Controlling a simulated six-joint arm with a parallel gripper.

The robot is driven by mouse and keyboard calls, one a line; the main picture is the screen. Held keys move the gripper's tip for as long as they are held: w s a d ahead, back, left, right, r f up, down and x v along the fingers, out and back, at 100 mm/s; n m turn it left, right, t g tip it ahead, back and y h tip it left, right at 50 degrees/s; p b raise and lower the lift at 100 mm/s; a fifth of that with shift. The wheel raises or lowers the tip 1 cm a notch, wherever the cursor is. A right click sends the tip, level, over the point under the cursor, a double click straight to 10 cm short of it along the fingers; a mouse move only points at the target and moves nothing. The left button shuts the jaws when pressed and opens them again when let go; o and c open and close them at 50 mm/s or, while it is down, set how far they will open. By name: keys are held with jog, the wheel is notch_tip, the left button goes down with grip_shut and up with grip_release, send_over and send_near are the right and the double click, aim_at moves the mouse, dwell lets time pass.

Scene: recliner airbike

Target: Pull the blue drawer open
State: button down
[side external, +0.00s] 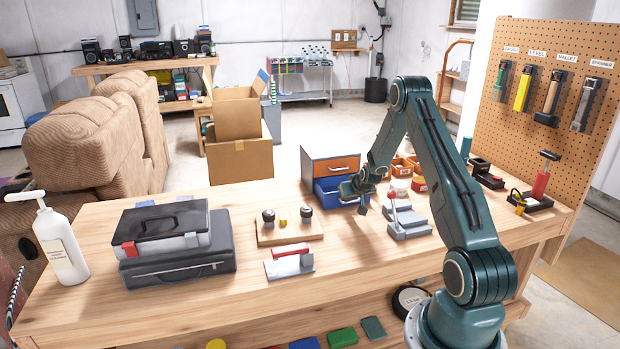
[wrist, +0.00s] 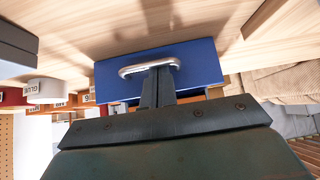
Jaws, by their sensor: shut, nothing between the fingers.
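The small cabinet (side external: 316,166) stands on the workbench, with an orange-fronted drawer (side external: 343,165) above the blue drawer (side external: 327,190). The blue drawer appears to stand out from the cabinet below the orange front. In the wrist view, its blue front (wrist: 202,62) has a silver bar handle (wrist: 130,70). My gripper (side external: 358,192) is at the blue drawer's front, partly covering it. In the wrist view, my gripper's fingers (wrist: 157,82) are shut and empty, with their tips at the middle of the handle. I cannot tell whether the tips are hooked behind the bar.
A grey block with a lever (side external: 405,222) stands just in front of my gripper. A wooden board with knobs (side external: 290,234) lies to the left. Small orange bins (side external: 402,166) and pots stand to the right.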

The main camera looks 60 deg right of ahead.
jog(key=v, duration=0.9)
jog(key=shift+s+a+r, duration=0.2)
jog(key=shift+s+r, duration=0.05)
jog(key=w+a+r+n+y, duration=0.1)
jog(key=a+r+n+y, duration=0.1)
jog(key=a+r, duration=0.85)
jog(key=w+a+r+n+y, duration=0.1)
jog(key=w+a+r+n, duration=0.15)
jog(key=a+r, duration=0.8)
jog(key=s+a+r+n+y, duration=0.2)
jog(key=s+a+n, duration=0.2)
jog(key=s+a, duration=1.5)
jog(key=a, duration=0.2)
jog(key=shift+s+a+y, duration=0.3)
jog(key=shift+s+y, duration=0.1)
